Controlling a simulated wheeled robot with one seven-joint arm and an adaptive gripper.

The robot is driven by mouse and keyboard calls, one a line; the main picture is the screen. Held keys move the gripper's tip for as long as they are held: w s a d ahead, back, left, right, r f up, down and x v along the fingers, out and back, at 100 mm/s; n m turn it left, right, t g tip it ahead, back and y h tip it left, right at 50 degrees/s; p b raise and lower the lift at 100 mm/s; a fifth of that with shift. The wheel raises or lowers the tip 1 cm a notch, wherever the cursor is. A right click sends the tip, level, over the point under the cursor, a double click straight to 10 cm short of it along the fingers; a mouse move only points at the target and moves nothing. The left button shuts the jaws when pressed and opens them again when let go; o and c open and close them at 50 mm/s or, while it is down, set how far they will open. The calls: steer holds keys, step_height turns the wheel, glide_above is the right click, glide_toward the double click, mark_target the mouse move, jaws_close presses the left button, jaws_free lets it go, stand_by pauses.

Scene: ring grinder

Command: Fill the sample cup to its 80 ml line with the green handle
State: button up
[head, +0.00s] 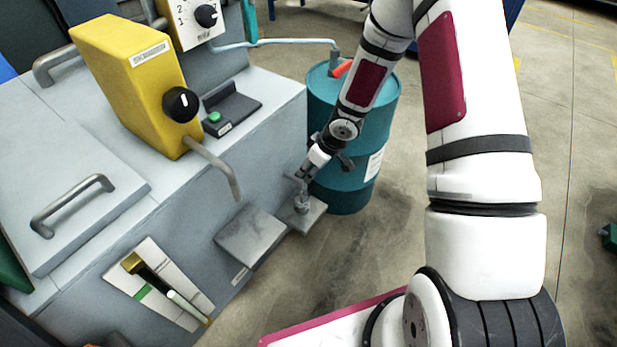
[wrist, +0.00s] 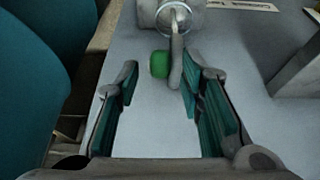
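My gripper (wrist: 158,92) is open, its fingers either side of an empty gap. In the wrist view the green handle (wrist: 160,65) is just beyond the fingertips, roughly in line with the gap, beside a grey pipe (wrist: 176,62). No contact with it is visible. A clear round rim (wrist: 173,20), probably the sample cup, shows at the pipe's far end. Its 80 ml line and fill level cannot be made out. In the head view my gripper (head: 308,170) is by the machine's side, above a small grey cup-like shape (head: 301,204) on a small shelf (head: 313,216).
A teal drum (head: 345,190) stands close behind my gripper. The grey machine (head: 270,120) carries a yellow box (head: 130,80) with a black knob and bent spout. A flat plate (head: 250,238) juts out left of the small shelf. Open floor lies to the right.

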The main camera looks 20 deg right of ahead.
steer(key=shift+b+x, duration=0.5)
steer(key=shift+x, duration=0.8)
jaws_close()
